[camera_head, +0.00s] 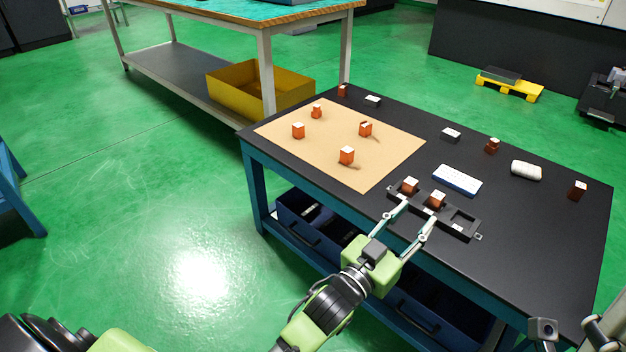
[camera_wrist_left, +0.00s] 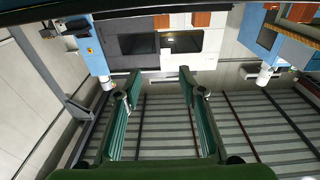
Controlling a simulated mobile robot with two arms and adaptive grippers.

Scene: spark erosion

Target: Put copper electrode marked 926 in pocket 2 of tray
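The black tray (camera_head: 473,237) lies near the table's front edge. A copper block (camera_head: 409,187) shows at its left pocket and another copper block (camera_head: 436,200) at the middle one; the right pocket looks empty. Loose copper blocks (camera_head: 346,156) stand on the tan mat (camera_head: 390,172). No number is readable, so I cannot tell which is 926. My left gripper (camera_head: 416,214) is open at the tray's front, its fingers apart near the two blocks. In the left wrist view the open fingers (camera_wrist_left: 157,85) have nothing visible between them. Part of my right arm's end shows at the lower right corner.
A blue-and-white box (camera_head: 457,180) and a white roll (camera_head: 526,170) lie behind the tray. Dark copper blocks (camera_head: 578,190) stand farther right and back. The black tabletop (camera_head: 545,245) right of the tray is clear.

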